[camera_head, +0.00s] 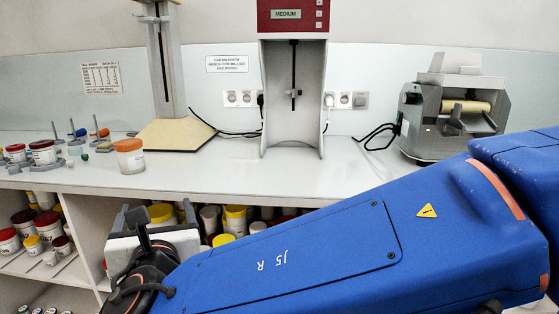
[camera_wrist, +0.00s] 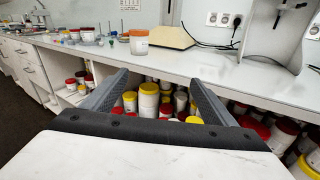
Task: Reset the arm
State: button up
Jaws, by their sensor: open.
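My gripper (camera_head: 144,222) is in front of the bench's open shelves, at the lower left of the head view, with my blue arm reaching in from the right. In the wrist view my gripper (camera_wrist: 157,92) has its two dark fingers spread wide. It is open, with nothing between the fingers. Behind the fingers, jars with yellow and red lids (camera_wrist: 149,97) stand on the shelf, apart from the gripper. My arm hides part of the shelves and of the bench front in the head view.
The white bench top (camera_head: 235,172) is mostly clear in the middle. An orange-lidded jar (camera_head: 130,158) stands near its front edge. A stand with a beige base (camera_head: 174,135), a red-topped machine (camera_head: 294,20) and a roller mill (camera_head: 455,115) stand along the back. Small jars crowd the left.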

jog(key=w+d+f+m+g+h, duration=0.1)
jog(key=w+d+f+m+h, duration=0.2)
jog(key=d, duration=0.6)
jog(key=w+d+f+m+g+h, duration=0.1)
jog(key=w+d+m+h, duration=0.25)
jog(key=d+m, duration=0.45)
jog(key=w+d+f+m+g+h, duration=0.15)
jog(key=w+d, duration=0.25)
jog(key=d, duration=0.7)
jog(key=s+d+f+m+g+h, duration=0.25)
jog(key=d+m, duration=0.25)
jog(key=d, duration=0.3)
jog(key=s+d+f+m+g+h, duration=0.1)
jog(key=s+d+f+m+g, duration=0.1)
jog(key=d+f+m, duration=0.45)
jog(key=s+d+f+m+g+y, duration=0.1)
jog(key=s+d+f+m+y, duration=0.1)
jog(key=s+d+m, duration=0.3)
jog(key=s+d+f+m+g+y, duration=0.2)
jog(key=s+d+m, duration=0.3)
jog(key=s+m, duration=0.5)
jog(key=shift+s+f+m+y, duration=0.3)
jog(key=shift+s+f+y, duration=0.05)
jog(key=shift+f, duration=0.15)
